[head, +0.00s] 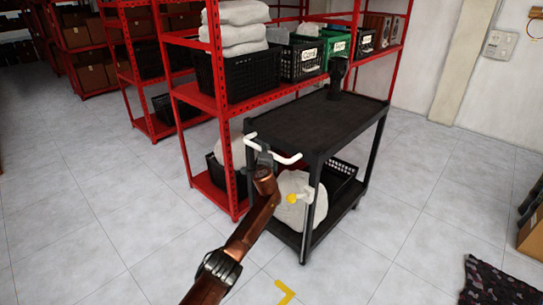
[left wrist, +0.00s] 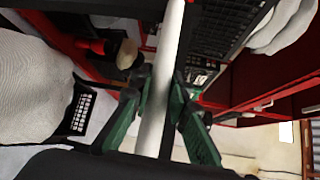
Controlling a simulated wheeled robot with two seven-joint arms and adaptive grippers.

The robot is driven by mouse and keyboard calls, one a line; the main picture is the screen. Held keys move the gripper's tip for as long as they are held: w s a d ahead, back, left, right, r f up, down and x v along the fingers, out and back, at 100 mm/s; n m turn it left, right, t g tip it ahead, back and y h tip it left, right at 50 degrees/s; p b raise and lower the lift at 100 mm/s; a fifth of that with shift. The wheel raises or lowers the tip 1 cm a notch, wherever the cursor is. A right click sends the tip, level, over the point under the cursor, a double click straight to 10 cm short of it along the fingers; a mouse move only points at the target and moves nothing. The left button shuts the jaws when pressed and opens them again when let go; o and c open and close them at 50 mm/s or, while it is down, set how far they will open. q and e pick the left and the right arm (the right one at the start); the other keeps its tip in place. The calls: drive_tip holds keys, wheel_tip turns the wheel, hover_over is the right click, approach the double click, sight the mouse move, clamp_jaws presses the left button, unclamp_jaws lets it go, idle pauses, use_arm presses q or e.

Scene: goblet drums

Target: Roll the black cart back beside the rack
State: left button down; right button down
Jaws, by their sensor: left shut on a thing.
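The black cart (head: 318,128) stands in the middle of the head view, close along the front of the red rack (head: 212,75). Its white handle (head: 285,158) sticks out at the near left end. My left gripper (head: 264,158) is at this handle and shut on it. In the left wrist view the white handle bar (left wrist: 154,125) runs between the green fingers of the left gripper (left wrist: 155,100). A dark goblet-shaped drum (head: 338,78) stands at the far end of the cart's top. My right gripper is in neither view.
The rack holds black and green crates (head: 337,46) and folded white cloths (head: 241,35). A pale sack (head: 293,207) shows low at the cart. A yellow corner mark (head: 285,291) lies on the floor. A dark patterned rug (head: 497,285) lies lower right. Tiles left of the rack are clear.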

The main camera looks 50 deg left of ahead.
use_arm(q)
drive_tip(key=shift+a+r, duration=0.1)
drive_tip(key=shift+r, duration=0.05)
drive_tip(key=c, duration=2)
unclamp_jaws()
drive_tip(key=shift+a, duration=0.1)
drive_tip(key=shift+c, duration=0.2)
drive_tip(key=shift+o, duration=1.1)
drive_tip(key=shift+w, duration=0.1)
drive_tip(key=shift+d, duration=0.2)
drive_tip(key=shift+s+d, duration=0.2)
drive_tip(key=shift+d, duration=0.1)
drive_tip(key=v, duration=1.1)
